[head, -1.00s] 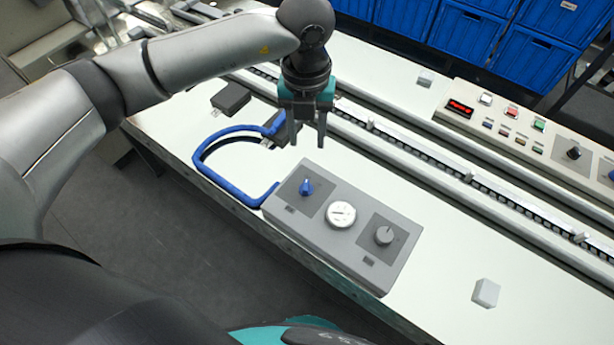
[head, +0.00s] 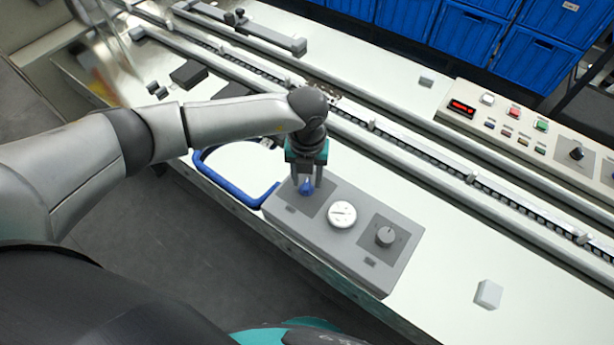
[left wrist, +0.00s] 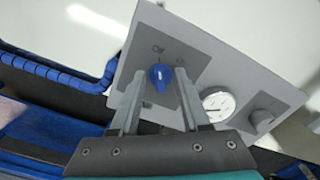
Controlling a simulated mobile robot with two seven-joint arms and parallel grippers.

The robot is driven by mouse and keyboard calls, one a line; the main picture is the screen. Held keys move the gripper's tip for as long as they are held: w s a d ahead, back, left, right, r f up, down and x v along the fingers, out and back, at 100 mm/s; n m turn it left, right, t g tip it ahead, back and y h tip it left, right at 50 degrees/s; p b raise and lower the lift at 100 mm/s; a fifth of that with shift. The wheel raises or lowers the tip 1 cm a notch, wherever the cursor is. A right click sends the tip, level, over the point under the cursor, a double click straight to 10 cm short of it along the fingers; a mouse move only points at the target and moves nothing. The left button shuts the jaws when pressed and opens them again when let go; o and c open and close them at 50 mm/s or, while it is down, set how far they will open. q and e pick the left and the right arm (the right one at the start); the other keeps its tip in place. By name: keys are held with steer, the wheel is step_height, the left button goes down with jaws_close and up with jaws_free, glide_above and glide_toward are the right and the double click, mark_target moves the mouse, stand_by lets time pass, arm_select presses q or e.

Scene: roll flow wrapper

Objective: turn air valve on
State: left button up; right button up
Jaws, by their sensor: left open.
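The air valve is a blue knob (head: 305,187) on the left part of a grey control box (head: 345,250) that lies on the white bench. In the left wrist view the blue knob (left wrist: 160,76) sits on a darker square plate with small markings, too small to read. My left gripper (head: 306,186) is open and points down over the knob. In the left wrist view its two fingers (left wrist: 155,85) stand on either side of the knob, with gaps visible. Whether they touch it I cannot tell. My right gripper is not in view.
On the same box are a round white gauge (head: 342,214) and a grey knob (head: 385,236). A blue hose (head: 232,190) curves from the box's left side. A conveyor track (head: 420,160) and a button panel (head: 530,135) lie behind. The bench at right is mostly clear.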

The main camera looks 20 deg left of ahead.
arm_select(q)
jaws_close()
stand_by(0.4)
